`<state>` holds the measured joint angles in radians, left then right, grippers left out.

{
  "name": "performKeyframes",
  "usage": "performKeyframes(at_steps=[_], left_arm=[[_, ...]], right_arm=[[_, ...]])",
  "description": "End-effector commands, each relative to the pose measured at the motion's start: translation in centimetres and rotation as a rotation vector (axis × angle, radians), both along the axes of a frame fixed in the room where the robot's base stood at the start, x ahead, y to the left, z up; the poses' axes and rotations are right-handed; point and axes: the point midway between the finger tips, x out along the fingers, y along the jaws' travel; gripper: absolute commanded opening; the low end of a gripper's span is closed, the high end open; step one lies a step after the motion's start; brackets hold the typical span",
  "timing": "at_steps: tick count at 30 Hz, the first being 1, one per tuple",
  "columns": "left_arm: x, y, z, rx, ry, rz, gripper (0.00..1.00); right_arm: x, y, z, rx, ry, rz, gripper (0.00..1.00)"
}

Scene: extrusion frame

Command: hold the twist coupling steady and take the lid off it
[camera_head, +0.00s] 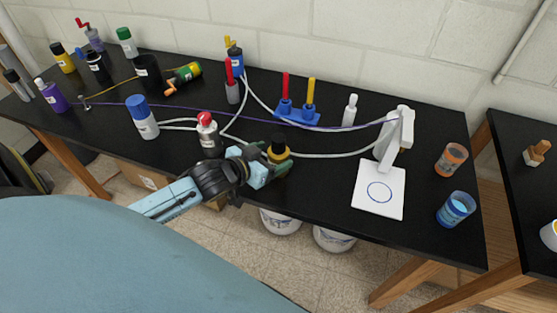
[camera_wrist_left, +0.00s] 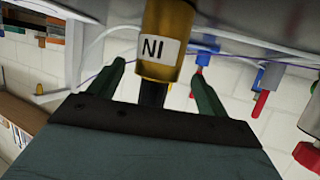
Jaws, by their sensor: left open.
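A yellow piece with a black top (camera_head: 279,151), which looks like the twist coupling, stands near the front edge of the black table. In the left wrist view it is a yellow cylinder (camera_wrist_left: 166,30) with a white label and a narrower black part, seen upside down. My left gripper (camera_head: 274,164) is open at it. In the left wrist view the open fingers (camera_wrist_left: 158,70) lie on either side of it, with gaps visible. Whether a finger touches it cannot be told. The lower part is hidden by the gripper in the head view. My right gripper is not in view.
A red-capped bottle (camera_head: 208,135) and a blue-capped bottle (camera_head: 142,118) stand left of the gripper. Pale hoses cross the table behind it. A blue peg stand (camera_head: 297,115), a white clamp-like stand (camera_head: 396,138), a white card (camera_head: 368,202) and two cups are to the right.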

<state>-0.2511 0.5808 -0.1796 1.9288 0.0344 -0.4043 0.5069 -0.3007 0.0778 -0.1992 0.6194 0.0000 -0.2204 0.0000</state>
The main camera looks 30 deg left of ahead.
Motion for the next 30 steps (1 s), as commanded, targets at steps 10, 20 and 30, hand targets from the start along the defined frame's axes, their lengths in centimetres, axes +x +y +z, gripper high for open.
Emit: performKeyframes(at_steps=[10, 20, 30], left_arm=[[3.5, -0.8, -2.0, 0.0, -0.001, 0.001, 0.77], [4.6, -1.0, -2.5, 0.0, 0.0, 0.0, 0.77], [4.6, -1.0, -2.5, 0.001, 0.0, 0.0, 0.42]], right_arm=[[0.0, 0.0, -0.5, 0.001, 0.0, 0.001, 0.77], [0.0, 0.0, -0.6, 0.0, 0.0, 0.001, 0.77], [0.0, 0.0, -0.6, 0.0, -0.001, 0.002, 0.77]])
